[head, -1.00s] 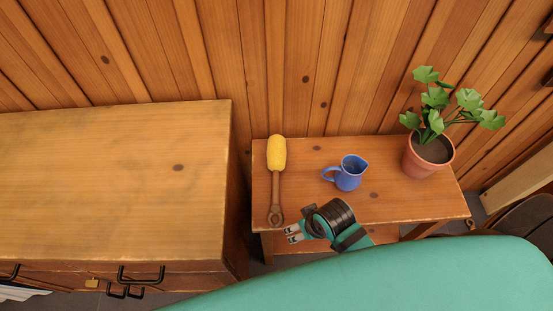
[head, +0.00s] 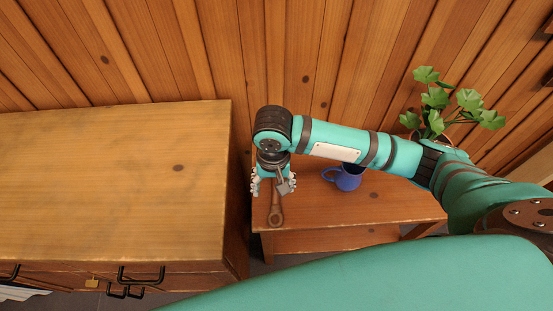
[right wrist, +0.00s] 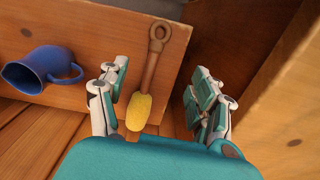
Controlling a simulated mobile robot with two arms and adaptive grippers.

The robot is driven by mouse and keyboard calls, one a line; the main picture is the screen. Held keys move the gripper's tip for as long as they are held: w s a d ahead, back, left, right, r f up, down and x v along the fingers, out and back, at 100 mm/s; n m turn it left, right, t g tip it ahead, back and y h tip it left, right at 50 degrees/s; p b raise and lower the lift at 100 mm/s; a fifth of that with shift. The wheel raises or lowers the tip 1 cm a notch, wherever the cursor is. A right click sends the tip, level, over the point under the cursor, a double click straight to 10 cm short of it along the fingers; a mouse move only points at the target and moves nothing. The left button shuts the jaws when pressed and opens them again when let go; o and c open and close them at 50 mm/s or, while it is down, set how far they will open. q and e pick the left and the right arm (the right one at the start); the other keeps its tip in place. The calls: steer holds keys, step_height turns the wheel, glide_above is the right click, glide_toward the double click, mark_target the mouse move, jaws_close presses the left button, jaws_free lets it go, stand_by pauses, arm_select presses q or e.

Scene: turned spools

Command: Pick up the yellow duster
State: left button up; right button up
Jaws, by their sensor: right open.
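The yellow duster lies on the small wooden table (head: 400,205). In the head view only its brown handle (head: 276,212) shows, pointing toward me; my right arm hides its yellow head. In the right wrist view the whole duster shows, with its fluffy yellow head (right wrist: 139,110) between the fingers. My right gripper (head: 272,188) is above the duster, open, with one finger on each side of it. It also shows in the right wrist view (right wrist: 160,100), and nothing is gripped. My left gripper is not in view.
A blue jug (head: 346,179) stands on the table right of the duster, partly behind my arm. A potted plant (head: 438,105) is at the table's right end. A taller wooden cabinet (head: 120,180) stands close on the left. A plank wall is behind.

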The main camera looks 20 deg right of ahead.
glide_above(275, 211)
step_height(275, 211, down, 12)
steer(key=shift+s+a+r+b, duration=0.1)
steer(key=shift+r+b, duration=0.1)
steer(key=shift+b, duration=0.2)
steer(key=shift+f, duration=2.8)
steer(key=c, duration=1.3)
steer(key=shift+o, duration=0.2)
steer(key=shift+r, duration=0.15)
